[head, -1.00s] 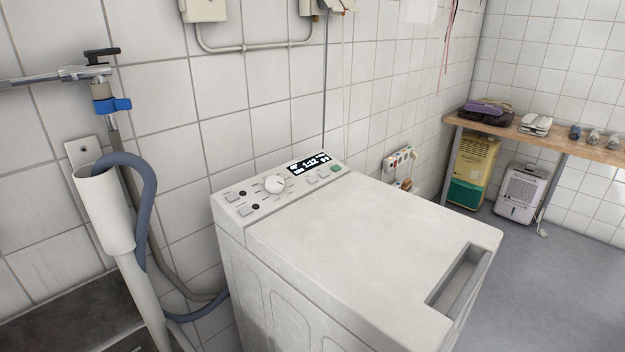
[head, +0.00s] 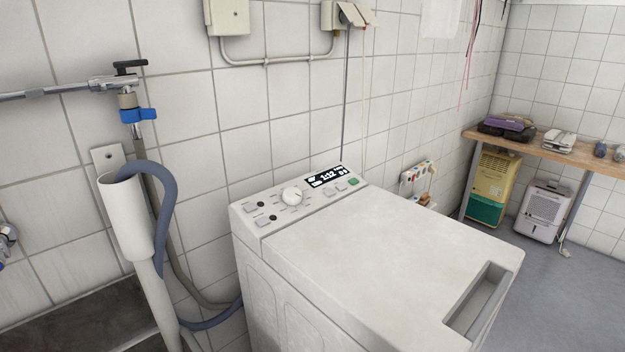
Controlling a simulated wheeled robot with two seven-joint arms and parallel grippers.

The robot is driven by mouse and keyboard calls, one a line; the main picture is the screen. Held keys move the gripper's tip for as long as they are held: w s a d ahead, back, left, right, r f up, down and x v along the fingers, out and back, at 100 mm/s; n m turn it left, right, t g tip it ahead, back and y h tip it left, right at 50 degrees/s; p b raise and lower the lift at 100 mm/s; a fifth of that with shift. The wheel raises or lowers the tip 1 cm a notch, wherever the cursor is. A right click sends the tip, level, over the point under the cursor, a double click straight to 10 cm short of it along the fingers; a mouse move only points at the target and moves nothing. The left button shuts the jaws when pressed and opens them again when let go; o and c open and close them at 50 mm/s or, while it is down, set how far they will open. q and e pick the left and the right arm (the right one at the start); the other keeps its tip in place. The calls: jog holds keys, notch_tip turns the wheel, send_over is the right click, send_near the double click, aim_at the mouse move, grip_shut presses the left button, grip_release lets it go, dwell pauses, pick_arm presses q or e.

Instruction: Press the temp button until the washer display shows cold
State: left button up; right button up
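The white top-loading washer (head: 390,255) stands against the tiled wall in the middle of the head view. Its control panel (head: 262,222) runs along the back edge of the top. A white round dial (head: 292,196) sits mid-panel, with small grey buttons on both sides and a green button (head: 353,182) at the right end. The dark display (head: 327,177) shows what looks like 1:12 with small icons. The button labels are too small to read, so I cannot tell which one is the temp button. Neither of my grippers is in view.
The floor right of the washer is clear.

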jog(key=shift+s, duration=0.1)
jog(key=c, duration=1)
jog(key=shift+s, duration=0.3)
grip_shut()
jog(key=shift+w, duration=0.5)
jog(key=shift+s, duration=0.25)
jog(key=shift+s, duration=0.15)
